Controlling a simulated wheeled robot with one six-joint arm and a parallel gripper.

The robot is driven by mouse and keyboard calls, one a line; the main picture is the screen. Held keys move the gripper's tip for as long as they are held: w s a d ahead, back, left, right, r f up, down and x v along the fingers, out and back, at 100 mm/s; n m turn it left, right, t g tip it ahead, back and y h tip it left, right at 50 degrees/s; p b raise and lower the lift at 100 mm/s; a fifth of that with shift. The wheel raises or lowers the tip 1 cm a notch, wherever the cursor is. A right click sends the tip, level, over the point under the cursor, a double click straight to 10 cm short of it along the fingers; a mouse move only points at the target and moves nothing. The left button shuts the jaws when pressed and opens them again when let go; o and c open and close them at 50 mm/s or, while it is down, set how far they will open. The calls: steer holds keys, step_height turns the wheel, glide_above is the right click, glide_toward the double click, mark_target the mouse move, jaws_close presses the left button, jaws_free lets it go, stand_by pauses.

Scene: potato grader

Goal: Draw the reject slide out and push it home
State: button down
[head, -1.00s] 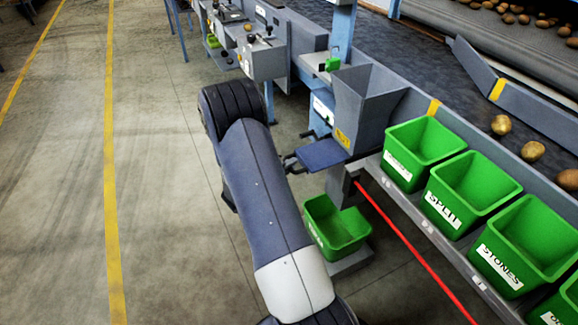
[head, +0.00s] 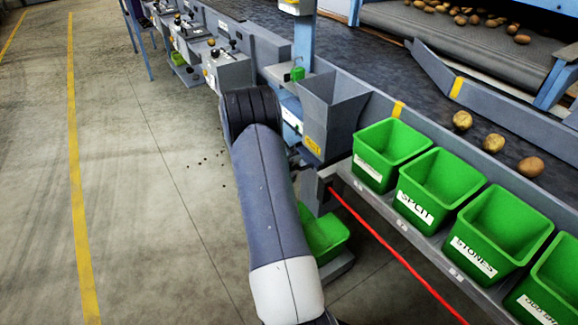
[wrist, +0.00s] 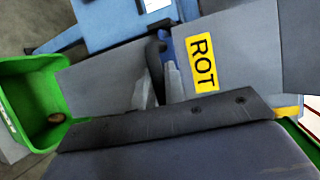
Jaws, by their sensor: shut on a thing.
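The grey hopper (head: 333,108) with the yellow ROT label stands on the machine's side; the label also shows in the wrist view (wrist: 202,62). The reject slide's dark handle (wrist: 154,62) lies between my gripper's fingers (wrist: 158,84), which are shut on it. Only a narrow blue strip shows between handle and hopper, so the slide's plate appears mostly inside. In the head view my arm hides my gripper and most of the slide.
A green bin (head: 325,236) stands on a low ledge below the hopper, with a brown lump inside in the wrist view. Labelled green bins (head: 437,183) line the shelf at right. A red cord (head: 385,245) runs along it. The floor at left is clear apart from small dark specks.

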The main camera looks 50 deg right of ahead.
steer(key=shift+d, duration=0.15)
steer(key=c, duration=1.5)
jaws_free()
steer(key=shift+d, duration=0.1)
steer(key=shift+o, duration=0.2)
steer(key=v, duration=1.1)
steer(key=shift+p, duration=0.45)
steer(key=shift+d, duration=0.1)
steer(key=b+x, duration=0.1)
steer(key=x, duration=0.9)
steer(key=shift+d+f, duration=0.1)
steer(key=shift+d, duration=0.1)
steer(key=shift+w, duration=0.15)
steer(key=shift+w+a, duration=0.15)
steer(key=shift+a, duration=0.5)
